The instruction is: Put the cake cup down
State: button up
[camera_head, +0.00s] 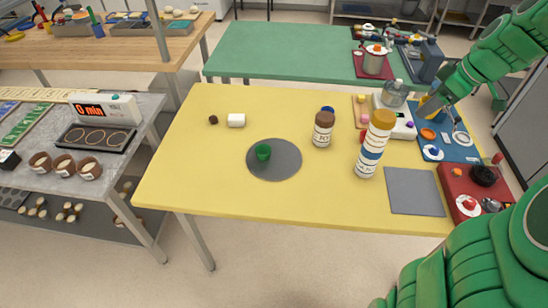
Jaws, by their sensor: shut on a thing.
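My gripper (432,107) comes in from the upper right at the end of a green arm. It is over the right end of the yellow table (215,185), near the blue mat (456,152). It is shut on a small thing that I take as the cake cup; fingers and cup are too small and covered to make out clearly. A round grey mat (288,170) lies at the table's middle, with a small green cup (263,152) standing on it. Brown cups (64,165) stand on the left counter.
A tall orange-capped bottle (372,150) and a brown-capped jar (323,130) stand on the table. A square grey mat (414,190) is bare. A white scale (398,122) and red mat (470,200) crowd the right. The table's left part is mostly clear.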

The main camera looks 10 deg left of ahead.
notch_tip(320, 180, up, 4)
jog(key=shift+f, duration=0.1)
jog(key=a, duration=0.2)
jog(key=shift+s+a+n, duration=0.1)
jog(key=shift+a+n, duration=0.2)
jog(key=s+a+n+g, duration=0.1)
jog(key=s+a+n, duration=0.3)
jog(key=a, duration=0.9)
jog(key=s+a+n+g, duration=0.25)
jog(key=s+a, duration=0.45)
jog(key=a, duration=0.7)
send_near(282, 165)
jog(key=shift+s+a+f+t+y, duration=0.25)
jog(key=shift+s+a, duration=0.1)
jog(key=shift+s, duration=0.2)
jog(key=shift+s+a+f+t+y, duration=0.15)
jog(key=shift+s+a+f, duration=0.15)
jog(key=shift+s, duration=0.3)
jog(key=shift+w+a+f, duration=0.15)
jog(key=shift+w+f, duration=0.45)
jog(key=shift+f, duration=0.1)
jog(key=shift+w+f, duration=0.1)
jog(key=shift+f, duration=1.45)
